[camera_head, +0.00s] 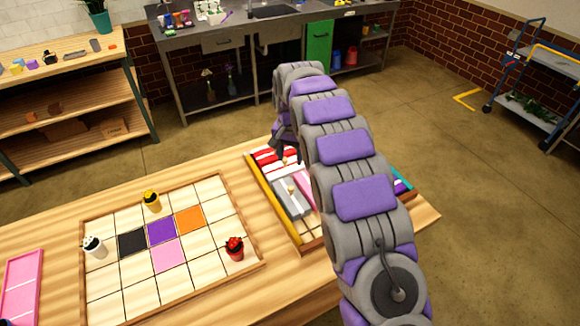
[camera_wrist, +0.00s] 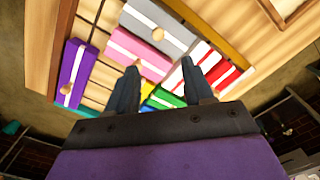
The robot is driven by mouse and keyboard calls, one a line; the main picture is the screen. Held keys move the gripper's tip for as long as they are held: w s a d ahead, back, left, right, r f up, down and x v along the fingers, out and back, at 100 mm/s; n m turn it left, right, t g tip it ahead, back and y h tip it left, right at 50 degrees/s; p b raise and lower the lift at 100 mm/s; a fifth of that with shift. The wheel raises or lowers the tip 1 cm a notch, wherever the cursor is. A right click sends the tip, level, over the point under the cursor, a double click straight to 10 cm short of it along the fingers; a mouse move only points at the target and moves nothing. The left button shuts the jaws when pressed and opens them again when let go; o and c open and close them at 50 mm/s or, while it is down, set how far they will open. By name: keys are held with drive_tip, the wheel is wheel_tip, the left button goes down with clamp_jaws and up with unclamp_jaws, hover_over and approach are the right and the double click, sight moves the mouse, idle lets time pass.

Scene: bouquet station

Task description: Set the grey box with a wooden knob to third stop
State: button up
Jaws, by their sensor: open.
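The grey box (camera_wrist: 172,40) has a white stripe and a round wooden knob (camera_wrist: 158,34). It lies in a wood-framed tray, near the yellow side rail in the head view (camera_head: 293,203). My gripper (camera_wrist: 162,90) is open and empty, with its two dark fingers apart over the tray. In the wrist view the grey box lies beyond the fingertips, apart from them. In the head view my gripper (camera_head: 279,146) shows at the tray's far end, partly hidden by my arm. I cannot tell which stop the grey box is at.
The tray (camera_head: 268,201) also holds a pink box (camera_wrist: 143,62), a purple box (camera_wrist: 75,75) and red-and-white boxes (camera_wrist: 220,72). My arm hides much of its right side. A tiled board (camera_head: 110,275) with small flower pots is at left on the table.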

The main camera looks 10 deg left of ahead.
drive_tip(key=shift+r, duration=1.5)
drive_tip(key=s+d+r, duration=0.5)
drive_tip(key=s+d, duration=0.3)
drive_tip(key=s, duration=0.1)
drive_tip(key=s+d+r, duration=0.4)
drive_tip(key=s+d, duration=0.3)
drive_tip(key=s, duration=0.3)
drive_tip(key=s+d+f, duration=0.1)
drive_tip(key=s+d, duration=0.1)
drive_tip(key=s, duration=0.7)
drive_tip(key=s+d+f+n+g, duration=0.1)
drive_tip(key=s+d, duration=0.1)
drive_tip(key=s, duration=0.8)
drive_tip(key=s+d+f+n+b, duration=0.1)
drive_tip(key=s+d+f, duration=0.1)
drive_tip(key=s, duration=0.7)
drive_tip(key=shift+s+d+g, duration=0.25)
drive_tip(key=shift+g, duration=0.15)
